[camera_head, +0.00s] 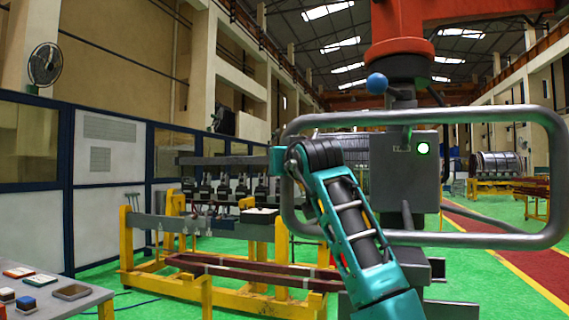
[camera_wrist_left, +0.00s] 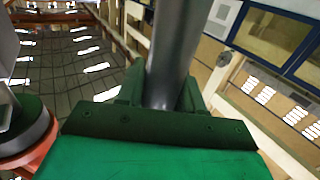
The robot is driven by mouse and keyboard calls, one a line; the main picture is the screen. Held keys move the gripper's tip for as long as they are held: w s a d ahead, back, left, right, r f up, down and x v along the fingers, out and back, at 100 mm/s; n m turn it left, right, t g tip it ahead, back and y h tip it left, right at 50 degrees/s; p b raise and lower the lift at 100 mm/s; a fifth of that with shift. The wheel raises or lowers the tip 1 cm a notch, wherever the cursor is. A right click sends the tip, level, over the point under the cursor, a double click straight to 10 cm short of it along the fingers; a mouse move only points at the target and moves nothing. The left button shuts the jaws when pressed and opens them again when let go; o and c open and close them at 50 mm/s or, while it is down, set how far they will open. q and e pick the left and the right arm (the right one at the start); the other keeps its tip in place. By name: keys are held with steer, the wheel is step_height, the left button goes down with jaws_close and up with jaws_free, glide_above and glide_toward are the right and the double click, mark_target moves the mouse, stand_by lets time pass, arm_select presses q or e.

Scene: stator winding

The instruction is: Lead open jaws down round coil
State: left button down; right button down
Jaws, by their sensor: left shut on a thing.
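My left gripper (camera_head: 287,163) is at the left side of a grey tubular handle (camera_head: 470,116) on a lifting unit. The left wrist view shows its green jaws (camera_wrist_left: 160,100) shut around the dark grey tube (camera_wrist_left: 172,50). The unit has a grey control box (camera_head: 400,175) with a lit green button. A grey beam (camera_head: 225,160) runs left at handle height, with several dark jaws (camera_head: 240,188) hanging below it; how far they are open is too small to tell. Long dark-red bars, likely coils (camera_head: 245,270), lie below on a yellow stand (camera_head: 225,295). My right gripper is not in view.
A grey table (camera_head: 60,300) with small blocks and trays stands at the lower left. An orange-red hoist column (camera_head: 398,50) with a blue knob (camera_head: 377,83) hangs above the box. More dark-red bars lie at the far right. Green floor around the stand is open.

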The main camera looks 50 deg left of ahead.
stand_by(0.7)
arm_select(q)
steer(key=c, duration=1.2)
jaws_free()
steer(key=shift+c, duration=0.2)
jaws_close()
